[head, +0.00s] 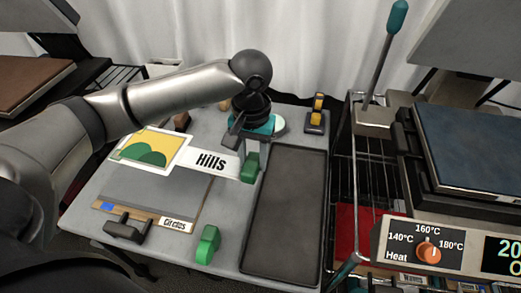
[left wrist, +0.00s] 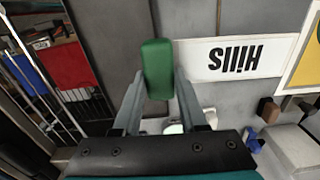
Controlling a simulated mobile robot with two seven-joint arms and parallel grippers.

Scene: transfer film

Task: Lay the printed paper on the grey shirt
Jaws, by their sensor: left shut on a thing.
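The printed paper (head: 148,147), a yellow picture with green hills, lies at the left of the table with its white "Hills" strip (head: 211,162) reaching right. A green grip (head: 250,167) is at the strip's right end. My left gripper (head: 246,148) is shut on this green grip, which shows between the fingers in the left wrist view (left wrist: 157,68). The strip also shows there (left wrist: 228,58). I cannot tell whether the paper is lifted. I cannot make out the grey shirt for sure. My right gripper is not in view.
A "Circles" print (head: 178,224) lies in front under a grey area, with another green grip (head: 208,244). An empty dark tray (head: 285,215) lies right of it. A heat press (head: 470,150) and a wire rack (head: 345,190) stand at right. A yellow-black tool (head: 317,114) stands behind.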

